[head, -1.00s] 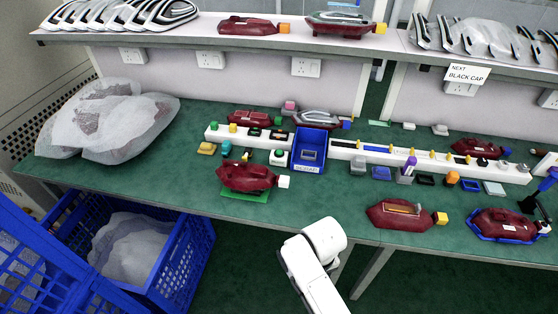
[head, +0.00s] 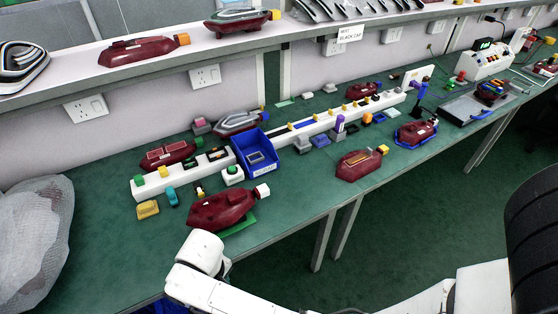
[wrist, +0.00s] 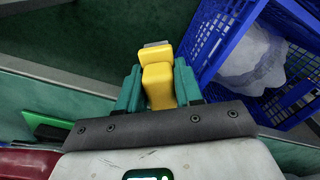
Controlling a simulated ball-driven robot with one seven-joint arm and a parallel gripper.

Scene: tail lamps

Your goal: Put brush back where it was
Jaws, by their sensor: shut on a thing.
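In the wrist view my gripper (wrist: 158,88) has its two green fingers closed on a yellow block-like thing (wrist: 157,75), which I take to be the brush. Its far end is grey. It is held in the air, with the table edge on the left and the floor and a blue crate beyond. In the head view only a white part of my arm shows at the table's front edge; my gripper and the brush do not show there.
The green table (head: 285,205) bears a long white rail (head: 310,128), a blue bin (head: 240,160) and several dark red lamps, one near my arm (head: 222,207). In the wrist view a blue crate (wrist: 222,35) stands at the right. A netted bundle (head: 35,240) lies at the left.

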